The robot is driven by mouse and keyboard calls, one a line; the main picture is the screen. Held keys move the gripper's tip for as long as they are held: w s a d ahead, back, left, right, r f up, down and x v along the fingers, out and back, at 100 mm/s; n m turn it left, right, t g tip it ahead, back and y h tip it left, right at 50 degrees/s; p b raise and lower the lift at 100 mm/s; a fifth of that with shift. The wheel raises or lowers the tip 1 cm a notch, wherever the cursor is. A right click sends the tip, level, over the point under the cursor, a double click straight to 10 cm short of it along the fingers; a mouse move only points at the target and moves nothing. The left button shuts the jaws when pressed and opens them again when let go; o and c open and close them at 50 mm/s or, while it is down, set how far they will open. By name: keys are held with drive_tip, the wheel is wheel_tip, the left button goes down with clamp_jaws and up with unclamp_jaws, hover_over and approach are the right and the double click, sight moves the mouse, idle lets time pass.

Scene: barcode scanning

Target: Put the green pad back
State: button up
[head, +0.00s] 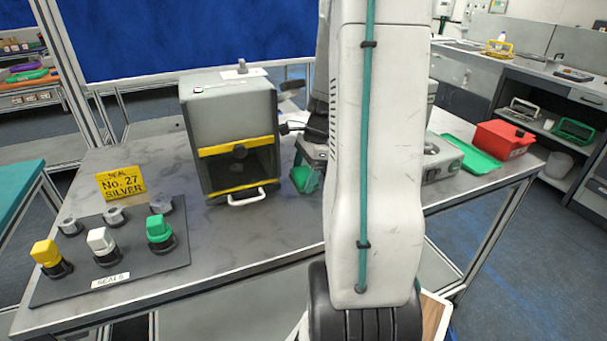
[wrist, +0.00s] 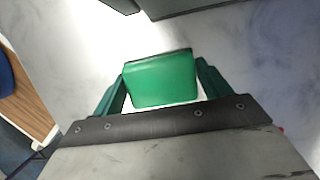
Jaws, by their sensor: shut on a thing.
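A green pad (wrist: 162,82), a smooth block, is held between the teal fingers of my gripper (wrist: 160,72) in the wrist view. The fingers press on its left and right sides, above a grey marbled surface. In the head view a green shape (head: 305,179) shows just left of my arm, right of the grey box; I cannot tell there whether it is the pad or a finger. The black seals board (head: 82,272) at front left bears yellow, white and green capped stamps and several grey posts behind. The green stamp (head: 160,230) stands at its right.
A grey box with yellow trim and a white handle (head: 245,198) stands mid-table. A yellow sign (head: 121,183) stands left of it. A red container (head: 502,139) and a green tray (head: 470,154) are at the right. My arm hides the table's middle right. The front middle table is clear.

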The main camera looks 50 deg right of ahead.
sight(304, 173)
drive_tip(key=shift+f, duration=0.15)
drive_tip(key=o, duration=1.1)
drive_tip(key=v, duration=0.5)
drive_tip(key=s+d, duration=0.2)
drive_tip(key=d, duration=0.1)
drive_tip(key=s+d, duration=0.2)
drive_tip(key=d, duration=0.1)
drive_tip(key=s+d, duration=0.2)
drive_tip(key=d, duration=0.2)
drive_tip(key=shift+s+d, duration=0.1)
drive_tip(key=shift+s, duration=0.05)
